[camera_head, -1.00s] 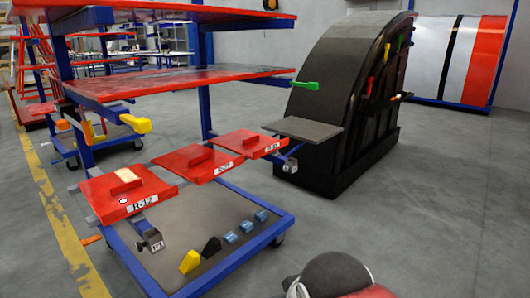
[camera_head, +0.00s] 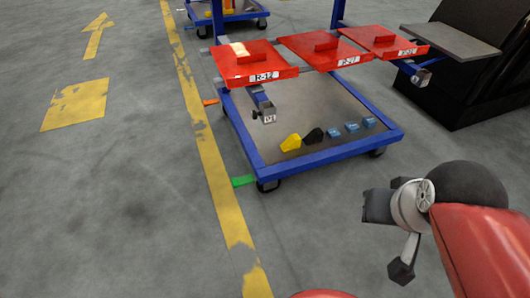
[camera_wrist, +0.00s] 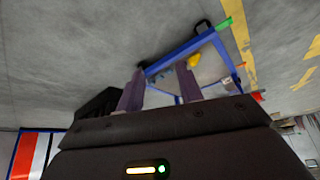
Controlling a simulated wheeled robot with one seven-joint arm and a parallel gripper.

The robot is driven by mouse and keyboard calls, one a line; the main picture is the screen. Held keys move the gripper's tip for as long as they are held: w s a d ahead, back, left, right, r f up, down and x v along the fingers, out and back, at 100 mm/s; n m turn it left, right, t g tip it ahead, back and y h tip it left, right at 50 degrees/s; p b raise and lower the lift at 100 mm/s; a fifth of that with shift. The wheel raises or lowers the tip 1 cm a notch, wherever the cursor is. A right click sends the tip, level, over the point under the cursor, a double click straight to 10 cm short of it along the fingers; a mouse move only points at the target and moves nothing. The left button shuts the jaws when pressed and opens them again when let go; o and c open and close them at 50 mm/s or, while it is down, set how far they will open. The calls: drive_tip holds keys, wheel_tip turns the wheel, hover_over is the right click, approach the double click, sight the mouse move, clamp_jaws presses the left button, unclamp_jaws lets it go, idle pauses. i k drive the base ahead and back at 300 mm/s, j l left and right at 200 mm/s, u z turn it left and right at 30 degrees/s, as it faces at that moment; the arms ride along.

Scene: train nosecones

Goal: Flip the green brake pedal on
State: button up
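The green brake pedal (camera_head: 244,181) is a small flat tab sticking out at the lower near-left corner of the blue cart base (camera_head: 330,150), close to the floor and a caster. It also shows near the top of the wrist view (camera_wrist: 224,23), at the cart's corner. My gripper (camera_wrist: 160,70) has its two fingers apart with nothing between them. It is well away from the pedal, with the cart seen beyond the fingers. In the head view my arm is at the lower right, apart from the cart; the fingers cannot be made out clearly there.
An orange tab (camera_head: 211,102) sticks out farther along the same cart side. Red trays (camera_head: 252,68) and a grey labelled block (camera_head: 263,108) hang above the base, which carries yellow, black and blue pieces. A dark nosecone (camera_head: 480,75) stands right. The floor left of the cart is clear.

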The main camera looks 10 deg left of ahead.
sight(237, 182)
drive_tip(key=i+j+u, duration=0.1)
drive_tip(key=j, duration=0.25)
drive_tip(key=i+j+u, duration=0.1)
drive_tip(key=j, duration=0.3)
drive_tip(key=i+j+u, duration=0.1)
drive_tip(key=i+j, duration=0.15)
drive_tip(key=i+j+u, duration=0.1)
drive_tip(key=j, duration=0.3)
drive_tip(key=i, duration=0.1)
